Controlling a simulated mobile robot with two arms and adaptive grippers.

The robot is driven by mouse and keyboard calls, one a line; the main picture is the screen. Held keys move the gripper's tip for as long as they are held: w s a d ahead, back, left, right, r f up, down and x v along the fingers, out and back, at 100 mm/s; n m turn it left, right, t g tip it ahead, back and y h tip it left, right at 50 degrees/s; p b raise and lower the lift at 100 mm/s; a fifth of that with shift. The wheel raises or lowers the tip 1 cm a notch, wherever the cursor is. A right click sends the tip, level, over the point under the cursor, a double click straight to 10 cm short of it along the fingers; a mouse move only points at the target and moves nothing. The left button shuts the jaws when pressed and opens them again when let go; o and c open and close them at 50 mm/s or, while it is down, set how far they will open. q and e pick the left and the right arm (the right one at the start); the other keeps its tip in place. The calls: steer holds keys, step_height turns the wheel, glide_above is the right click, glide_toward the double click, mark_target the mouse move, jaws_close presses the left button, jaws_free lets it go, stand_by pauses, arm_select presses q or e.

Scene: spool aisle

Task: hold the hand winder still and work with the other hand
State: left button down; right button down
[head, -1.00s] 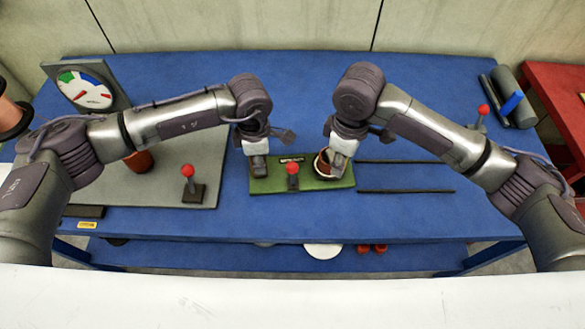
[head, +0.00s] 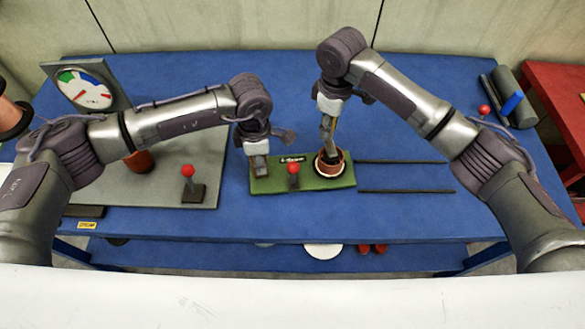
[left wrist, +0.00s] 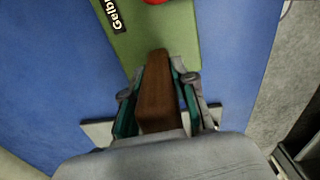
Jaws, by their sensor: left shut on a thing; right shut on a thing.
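The hand winder is a green board (head: 312,183) on the blue bench, with a red-knobbed lever (head: 293,170), a dark label and a round brown drum (head: 333,169) with a pale rim at its right end. My left gripper (head: 259,165) is shut on a brown block (left wrist: 158,95) at the board's left end; the left wrist view shows it between the finger pads. My right gripper (head: 328,150) points down at the drum, its fingers shut at the drum's top. What they grip is too small to make out.
A grey board (head: 185,150) with a dial (head: 86,90), a red-knobbed lever (head: 188,180) and a brown pot (head: 139,161) lies left. Two dark rods (head: 405,191) lie right of the winder. The bench's back middle is clear.

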steer(key=s+d, duration=0.4)
steer(key=d, duration=0.2)
steer(key=shift+s, duration=0.2)
steer(key=shift+a, duration=0.1)
steer(key=shift+s+a, duration=0.1)
steer(key=shift+s, duration=1.15)
steer(key=c, duration=0.8)
jaws_free()
steer(key=shift+w, duration=0.1)
step_height(320, 180, up, 12)
